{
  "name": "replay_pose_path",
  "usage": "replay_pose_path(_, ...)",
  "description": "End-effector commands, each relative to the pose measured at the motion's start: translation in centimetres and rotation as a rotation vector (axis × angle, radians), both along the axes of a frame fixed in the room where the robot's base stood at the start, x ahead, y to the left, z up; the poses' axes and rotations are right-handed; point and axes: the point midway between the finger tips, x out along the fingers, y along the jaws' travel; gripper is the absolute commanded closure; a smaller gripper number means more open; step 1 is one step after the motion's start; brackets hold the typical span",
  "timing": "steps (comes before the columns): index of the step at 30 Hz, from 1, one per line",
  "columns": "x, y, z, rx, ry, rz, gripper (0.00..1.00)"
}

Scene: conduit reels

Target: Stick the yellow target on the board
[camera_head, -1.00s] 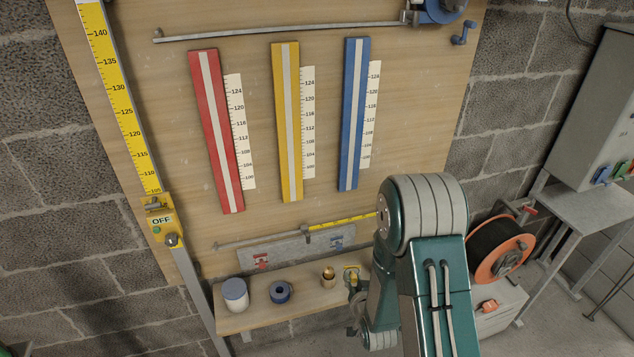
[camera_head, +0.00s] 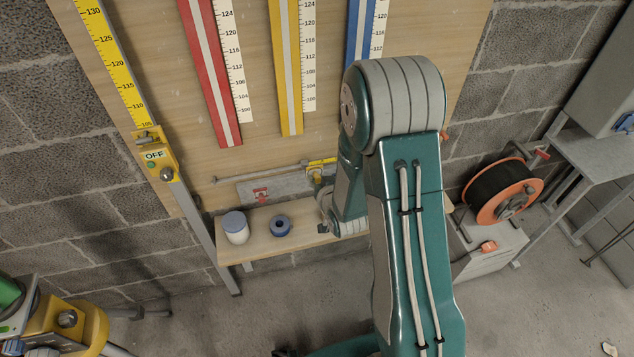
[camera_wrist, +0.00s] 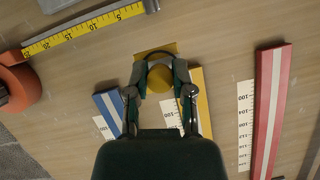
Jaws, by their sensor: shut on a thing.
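In the wrist view, my gripper (camera_wrist: 160,70) is shut on the yellow target (camera_wrist: 160,80). The target has a rounded yellow part between the fingers and a flat yellow plate beyond them. The wooden board (camera_wrist: 220,35) is right behind it; I cannot tell whether they touch. In the head view, the board (camera_head: 262,160) stands on the wall. My gripper (camera_head: 324,212) is low in front of it, partly hidden by my arm. A yellow patch near it cannot be clearly told from the rail's scale.
Red (camera_head: 212,80), yellow (camera_head: 288,80) and blue (camera_head: 360,40) strips with scales hang on the board. A rail (camera_head: 250,175) runs below them. An orange reel (camera_head: 503,190) stands right.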

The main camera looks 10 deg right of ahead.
Motion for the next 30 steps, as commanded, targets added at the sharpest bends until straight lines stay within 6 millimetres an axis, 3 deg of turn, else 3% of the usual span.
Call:
replay_pose_path(7,1.1,0.0,0.0,-0.001,-0.001,0.003,1.00)
replay_pose_path(30,7.6,0.0,0.0,-0.001,-0.002,0.002,1.00)
